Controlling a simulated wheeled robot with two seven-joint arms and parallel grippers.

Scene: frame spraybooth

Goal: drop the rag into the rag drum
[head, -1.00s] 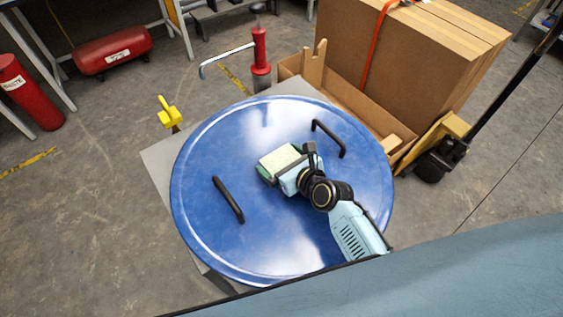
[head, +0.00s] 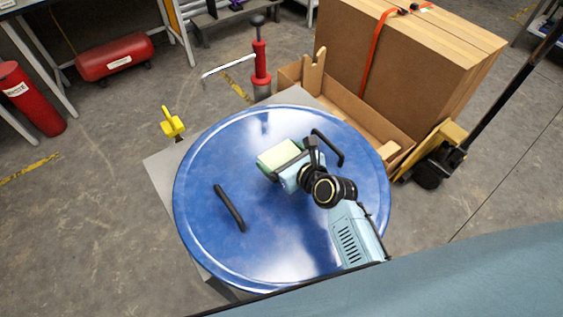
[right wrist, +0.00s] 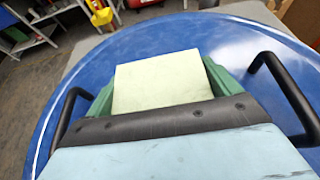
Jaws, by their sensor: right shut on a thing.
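The rag is a pale yellow-green, block-like piece (head: 279,155) in my right gripper (head: 290,168). In the right wrist view the rag (right wrist: 162,86) lies just beyond the gripper's dark bar, with darker green at both sides. The gripper is shut on it. It is over a round blue top (head: 270,245) with two black handles, between the handles. This top looks like a drum lid; no opening shows. I cannot tell the height of the rag above it. My left gripper is not in view.
A grey surface (head: 160,168) shows under the blue top. A yellow item (head: 171,124) and a red pump-like tool (head: 261,65) are behind it. Cardboard boxes (head: 400,70) on a pallet jack (head: 440,150) stand at back right. Red cylinders (head: 115,55) are at left. The left floor is open.

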